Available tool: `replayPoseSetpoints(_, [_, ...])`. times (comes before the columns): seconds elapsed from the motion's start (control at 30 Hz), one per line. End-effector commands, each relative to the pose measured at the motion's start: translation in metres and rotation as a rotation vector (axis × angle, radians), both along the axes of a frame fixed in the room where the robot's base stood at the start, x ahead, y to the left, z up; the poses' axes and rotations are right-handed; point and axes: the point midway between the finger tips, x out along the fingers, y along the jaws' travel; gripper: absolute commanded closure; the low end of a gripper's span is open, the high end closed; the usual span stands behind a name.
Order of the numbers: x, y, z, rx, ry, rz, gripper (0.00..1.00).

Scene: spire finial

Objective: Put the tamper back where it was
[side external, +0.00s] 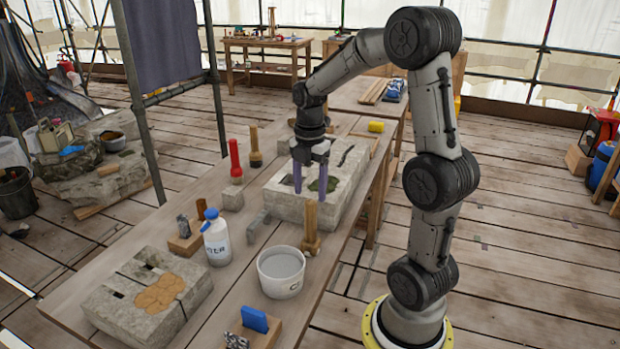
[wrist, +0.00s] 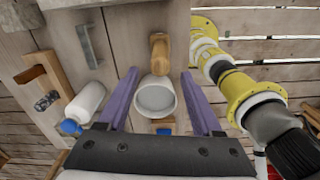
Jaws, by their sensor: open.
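A wooden tool with a round upright handle and a wider foot, which looks like the tamper (side external: 311,228), stands on the workbench in front of the stone block. It also shows in the wrist view (wrist: 158,55), near the line between the fingertips. My gripper (side external: 310,186) has two purple fingers, spread apart with nothing between them. In the side view it points down over the stone block (side external: 285,207), behind and above the wooden tool. In the wrist view the open fingertips (wrist: 160,72) frame the wooden tool and a white bucket (wrist: 157,97).
The white bucket (side external: 281,272) stands close in front of the wooden tool. A red-handled tool (side external: 235,160) and a brush-like tool (side external: 255,147) stand behind. A carved stone (side external: 130,305) lies front left.

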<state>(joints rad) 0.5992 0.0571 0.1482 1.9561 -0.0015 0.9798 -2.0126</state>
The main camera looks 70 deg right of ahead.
Motion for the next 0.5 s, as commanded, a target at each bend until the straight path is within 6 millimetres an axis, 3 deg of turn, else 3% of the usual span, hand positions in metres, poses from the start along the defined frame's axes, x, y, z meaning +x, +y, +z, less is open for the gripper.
replayPoseSetpoints(0.1, [0.001, 0.0, 0.017, -0.003, -0.004, 0.0, 0.33])
replayPoseSetpoints(0.27, [0.0, 0.002, 0.028, -0.003, -0.005, -0.009, 0.33])
replayPoseSetpoints(0.37, [-0.002, 0.014, 0.036, -0.014, -0.024, -0.065, 0.33])
replayPoseSetpoints(0.5, [-0.009, 0.05, 0.053, -0.034, -0.093, -0.25, 0.33])
